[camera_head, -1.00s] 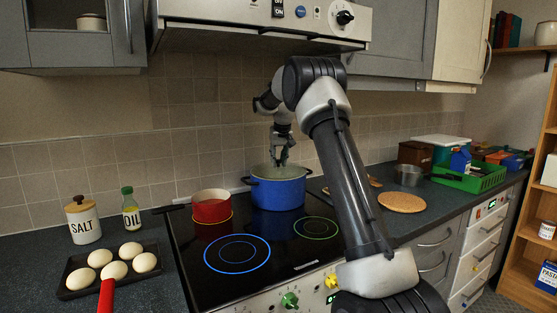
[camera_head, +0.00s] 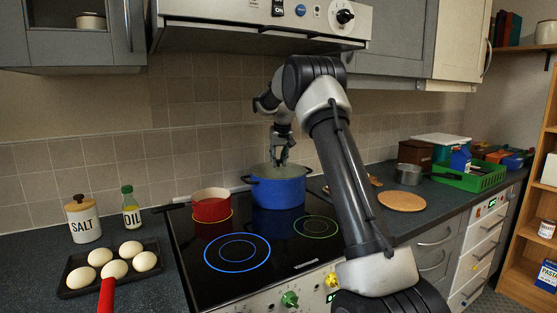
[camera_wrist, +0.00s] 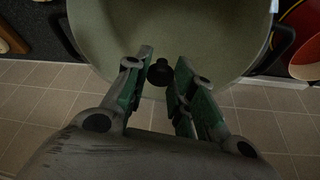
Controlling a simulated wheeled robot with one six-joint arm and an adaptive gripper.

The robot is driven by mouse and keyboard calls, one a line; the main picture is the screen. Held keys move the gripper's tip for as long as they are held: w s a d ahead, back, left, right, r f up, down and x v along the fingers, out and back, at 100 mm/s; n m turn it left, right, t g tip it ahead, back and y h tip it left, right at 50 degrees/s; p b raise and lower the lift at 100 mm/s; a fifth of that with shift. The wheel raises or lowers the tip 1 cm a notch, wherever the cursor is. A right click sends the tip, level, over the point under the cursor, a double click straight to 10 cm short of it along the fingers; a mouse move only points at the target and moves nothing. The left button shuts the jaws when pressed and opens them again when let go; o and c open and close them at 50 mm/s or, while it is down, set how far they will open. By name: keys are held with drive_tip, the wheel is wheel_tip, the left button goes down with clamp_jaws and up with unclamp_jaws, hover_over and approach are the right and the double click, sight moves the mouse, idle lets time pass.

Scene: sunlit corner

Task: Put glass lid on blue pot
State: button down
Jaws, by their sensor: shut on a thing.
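The blue pot (camera_head: 279,194) stands upright on the back right of the black hob, with dark side handles. The glass lid (camera_wrist: 200,30) fills the top of the wrist view as a greenish round pane with a dark knob. In the head view, a greenish round surface shows at the pot's top. My gripper (camera_head: 280,160) points down over the pot. In the wrist view, my gripper (camera_wrist: 157,70) has its fingers on either side of the knob and is shut on it. Whether the lid's rim rests fully on the pot is hard to tell.
A red pot (camera_head: 212,209) stands close left of the blue pot. The range hood (camera_head: 250,20) hangs above. A tray (camera_head: 72,290) of white, egg-like things, a salt jar (camera_head: 83,222) and an oil bottle (camera_head: 131,212) are at the left. A cork mat (camera_head: 402,201) lies right.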

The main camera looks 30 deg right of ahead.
drive_tip(key=c, duration=0.6)
unclamp_jaws()
drive_tip(key=shift+r, duration=0.1)
drive_tip(key=shift+r, duration=3.4)
clamp_jaws()
drive_tip(key=shift+f, duration=0.1)
